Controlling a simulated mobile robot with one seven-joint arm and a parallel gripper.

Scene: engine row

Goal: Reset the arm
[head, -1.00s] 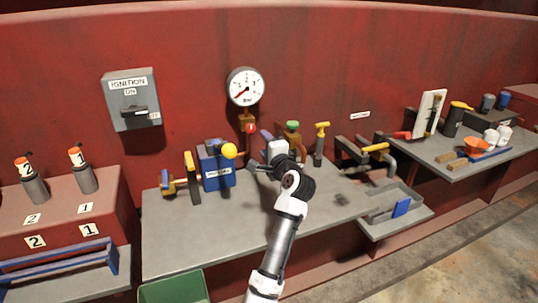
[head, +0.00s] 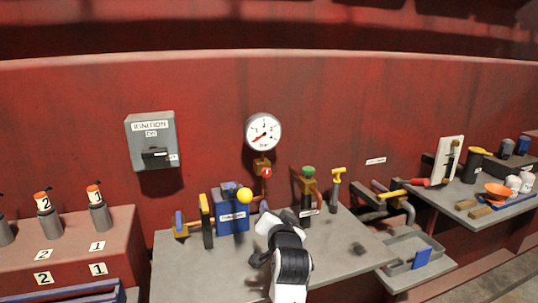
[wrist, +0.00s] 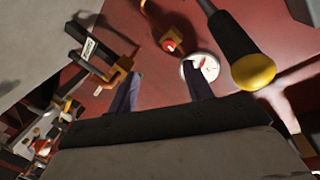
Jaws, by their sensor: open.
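My arm, white with a black wrist, reaches up over the grey bench (head: 180,272) in the head view. My gripper (wrist: 160,82) shows in the wrist view as two dark fingers set well apart, with nothing between them. In the head view the fingers are mostly hidden behind my own wrist. A lever with a yellow ball knob (wrist: 254,72) stands close to the right finger in the wrist view; the same knob shows in the head view (head: 244,195) on a blue box (head: 231,217). I cannot tell how far the finger is from the knob.
A pressure gauge (head: 263,131) and a grey ignition box (head: 152,141) hang on the red wall. A green-topped valve (head: 308,172) and a yellow T-handle (head: 338,172) stand right of my wrist. A grey tray (head: 398,277) is further right. The bench's front left is bare.

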